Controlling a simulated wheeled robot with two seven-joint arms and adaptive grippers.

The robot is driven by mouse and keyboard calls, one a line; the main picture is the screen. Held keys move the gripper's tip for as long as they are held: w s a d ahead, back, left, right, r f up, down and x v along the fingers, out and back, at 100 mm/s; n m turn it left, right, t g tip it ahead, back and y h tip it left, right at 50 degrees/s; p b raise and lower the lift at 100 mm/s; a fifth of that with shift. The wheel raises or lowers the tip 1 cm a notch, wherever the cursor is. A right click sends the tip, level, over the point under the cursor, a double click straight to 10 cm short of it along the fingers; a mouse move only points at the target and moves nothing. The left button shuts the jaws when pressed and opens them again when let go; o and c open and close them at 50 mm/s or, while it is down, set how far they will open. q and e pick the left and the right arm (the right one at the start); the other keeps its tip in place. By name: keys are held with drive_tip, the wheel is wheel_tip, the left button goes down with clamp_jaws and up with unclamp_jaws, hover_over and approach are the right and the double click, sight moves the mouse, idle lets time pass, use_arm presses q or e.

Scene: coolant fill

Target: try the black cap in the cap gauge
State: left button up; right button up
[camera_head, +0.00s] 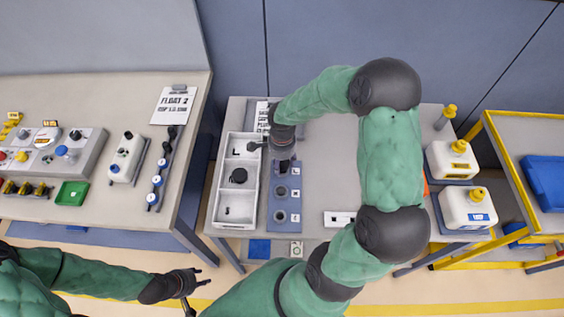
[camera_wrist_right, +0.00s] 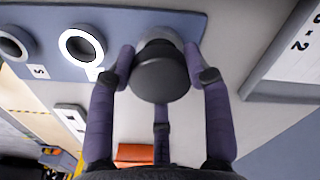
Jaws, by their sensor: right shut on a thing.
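The cap gauge is a blue plate (camera_head: 271,222) with a row of round sockets; it also shows in the right wrist view (camera_wrist_right: 115,18). My right gripper (camera_head: 283,155) is over its far-end socket. It is shut on the black cap (camera_wrist_right: 163,75), with its fingers around the cap's sides. In the wrist view the cap overlaps a grey ring of that socket; I cannot tell whether it is seated. The near socket and the white-ringed middle socket (camera_wrist_right: 82,47) are empty. My left gripper (camera_head: 185,284) is open and empty, low at the left, away from the gauge.
A white compartment tray (camera_head: 219,200) left of the gauge holds a round black piece (camera_head: 238,176). White jugs (camera_head: 468,208) with yellow caps stand at the right. The left table (camera_head: 100,218) carries a panel, a green tray (camera_head: 72,193) and a clipboard (camera_head: 174,105).

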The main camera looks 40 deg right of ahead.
idle(1.1)
drive_tip(key=shift+f+b, duration=0.75)
drive_tip(key=shift+b, duration=0.2)
drive_tip(key=o, duration=1.1)
wheel_tip(320, 180, up, 12)
drive_tip(key=shift+r, duration=0.1)
drive_tip(key=shift+o, duration=0.2)
